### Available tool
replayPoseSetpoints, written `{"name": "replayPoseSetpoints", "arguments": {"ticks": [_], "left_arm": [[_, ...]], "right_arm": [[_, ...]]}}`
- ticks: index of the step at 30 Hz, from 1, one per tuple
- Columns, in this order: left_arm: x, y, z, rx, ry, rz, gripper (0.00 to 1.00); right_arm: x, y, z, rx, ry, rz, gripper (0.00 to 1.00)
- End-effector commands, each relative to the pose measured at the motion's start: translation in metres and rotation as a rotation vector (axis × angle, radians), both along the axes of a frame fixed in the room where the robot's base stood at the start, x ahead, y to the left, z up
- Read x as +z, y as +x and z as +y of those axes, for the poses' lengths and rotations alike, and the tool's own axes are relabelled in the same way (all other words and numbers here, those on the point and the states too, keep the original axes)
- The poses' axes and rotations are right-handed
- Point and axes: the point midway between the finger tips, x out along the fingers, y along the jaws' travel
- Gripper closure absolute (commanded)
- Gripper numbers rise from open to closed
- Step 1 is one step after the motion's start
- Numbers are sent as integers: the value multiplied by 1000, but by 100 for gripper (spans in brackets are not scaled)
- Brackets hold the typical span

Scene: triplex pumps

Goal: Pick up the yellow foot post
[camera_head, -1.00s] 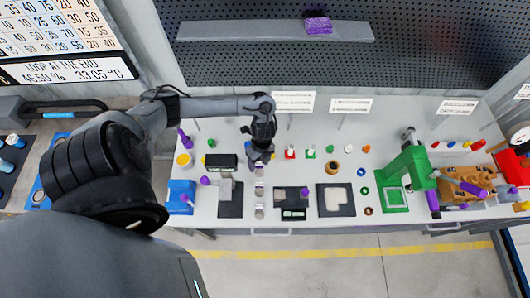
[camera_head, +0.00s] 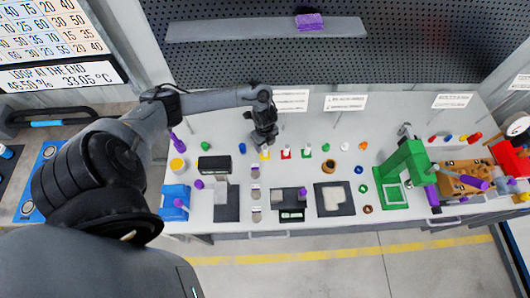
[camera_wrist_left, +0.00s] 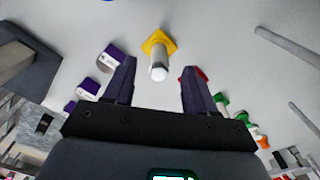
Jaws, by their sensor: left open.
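The yellow foot post is a white post on a square yellow base. It stands on the bench (camera_head: 400,125) in the head view, where its yellow base (camera_head: 265,155) shows just below my left gripper (camera_head: 266,140). In the left wrist view the yellow foot post (camera_wrist_left: 158,50) stands between and just beyond the open fingers of the left gripper (camera_wrist_left: 158,66), which hold nothing. I cannot tell the exact height of the fingers above it. The right gripper is in neither view.
A red-footed post (camera_head: 285,153) and a green-footed post (camera_head: 306,152) stand close to the right. The nearer one partly hides behind the right finger in the wrist view. Purple-and-white containers (camera_wrist_left: 109,57) stand to the left there. A black box (camera_head: 215,165) lies farther left.

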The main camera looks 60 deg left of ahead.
Motion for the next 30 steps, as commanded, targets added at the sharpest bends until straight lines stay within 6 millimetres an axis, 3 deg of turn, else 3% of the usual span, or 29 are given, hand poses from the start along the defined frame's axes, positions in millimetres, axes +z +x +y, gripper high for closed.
{"name": "replayPoseSetpoints", "arguments": {"ticks": [9, 18, 27, 30], "left_arm": [[-37, 0, -3, 1, 0, 1, 44], [-40, 0, -2, 0, 1, 0, 44], [-40, 0, -2, 0, 1, 0, 90], [-40, 0, -2, 0, 1, 0, 100]], "right_arm": [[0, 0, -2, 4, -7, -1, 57], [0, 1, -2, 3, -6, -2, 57], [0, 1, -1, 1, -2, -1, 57], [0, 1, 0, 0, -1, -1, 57]]}}
